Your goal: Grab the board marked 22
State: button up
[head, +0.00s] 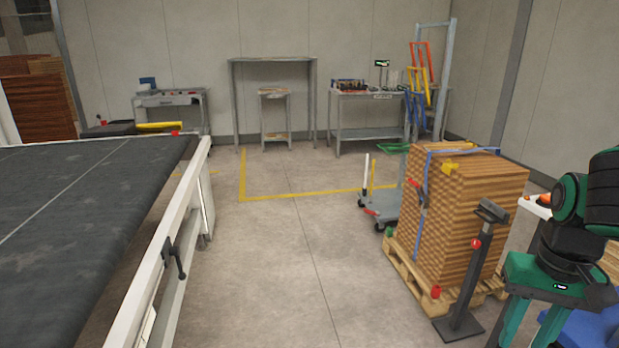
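I cannot make out a number 22 on any board in the head view. A tall stack of wooden boards (465,220) stands at the right, with blue straps around it. Its boards are too fine to tell apart, and no marking is readable. Another stack of reddish-brown boards (42,105) stands at the far left, partly cut off by the picture's edge. My gripper is not in view.
A dark conveyor belt (75,220) with a white side rail (150,270) fills the left. The right stack rests on a pallet (410,262), with a black post (467,280) before it. A grey trolley (385,205) stands behind. The middle floor is clear.

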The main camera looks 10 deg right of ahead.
aim_at(462, 146)
jog(key=i, duration=3.45)
jog(key=z, duration=1.7)
